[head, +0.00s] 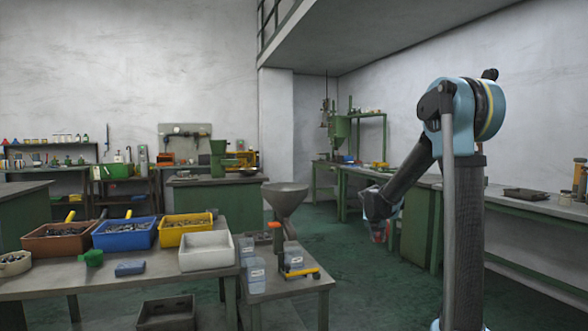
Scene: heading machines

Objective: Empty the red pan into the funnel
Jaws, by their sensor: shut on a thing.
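My gripper (377,218) hangs at the end of my arm, right of the middle of the head view. It points down and is shut on a small reddish thing, which looks like the red pan (379,236). The pan is small and partly hidden by the gripper, so its contents and exact tilt cannot be made out. The grey funnel (287,196) stands wide mouth up on an orange and grey stand, to the left of my gripper. In the picture a clear gap separates the pan from the funnel.
A left table (120,283) bears a brown bin (58,246), blue bin (124,243), yellow bin (185,238) and white bin (206,263), plus a green scoop (92,258) and blue block (130,268). A low bench (290,287) lies below the funnel. Green floor (345,285) is open right of it.

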